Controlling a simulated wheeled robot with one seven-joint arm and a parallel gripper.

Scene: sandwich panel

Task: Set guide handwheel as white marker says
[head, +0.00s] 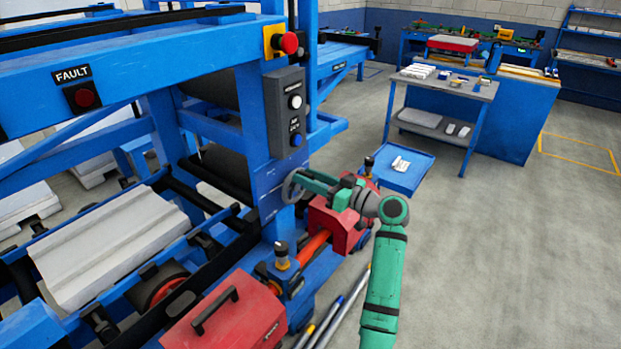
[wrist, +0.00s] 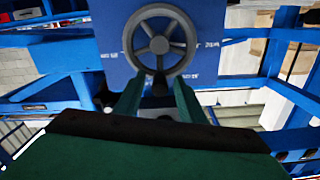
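The grey handwheel (wrist: 160,14) has a round rim and spokes and sits on a blue panel (wrist: 110,30). In the head view the handwheel (head: 287,188) shows edge-on at the machine's post, partly covered by my gripper. White marks (wrist: 211,44) with small lettering lie on the panel around the wheel; I cannot read them surely. My gripper (wrist: 158,84) is at the wheel's lower edge, its two green fingers apart. A dark stub (wrist: 160,80) below the rim shows between the fingers, with gaps at both sides. In the head view my gripper (head: 306,181) reaches the wheel from the right.
A control box (head: 287,108) with white and blue buttons and a red stop button (head: 289,43) are above the wheel. A red box (head: 229,315) with a black handle is at the front. A blue tray (head: 404,174) is behind my arm. Open floor lies to the right.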

